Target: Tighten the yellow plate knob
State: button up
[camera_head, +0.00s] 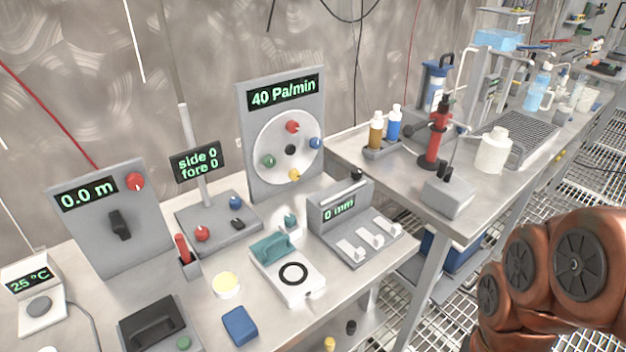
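The yellow plate knob (295,174) sits at the bottom of a round white plate (272,142) on an upright grey panel (245,112). The plate also bears a red knob (292,127) at the top, a blue knob (316,142) at the right, a green knob (268,160) at the left and a black hub (290,150) in the middle. How tight the knob is cannot be told. My copper-coloured arm shows at the lower right, well apart from the panel. My gripper is not in view.
A grey box reading 0 mm (335,208) stands right of the panel's foot. A side/fore joystick panel (218,228) stands left. A teal-handled white device (285,272) is in front. Bottles (375,132) and a red stand (435,140) occupy the right bench.

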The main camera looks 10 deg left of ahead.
aim_at(295, 175)
jog(key=k, duration=0.8)
jog(key=u, duration=1.5)
jog(key=i, duration=1)
jog(key=u, duration=0.05)
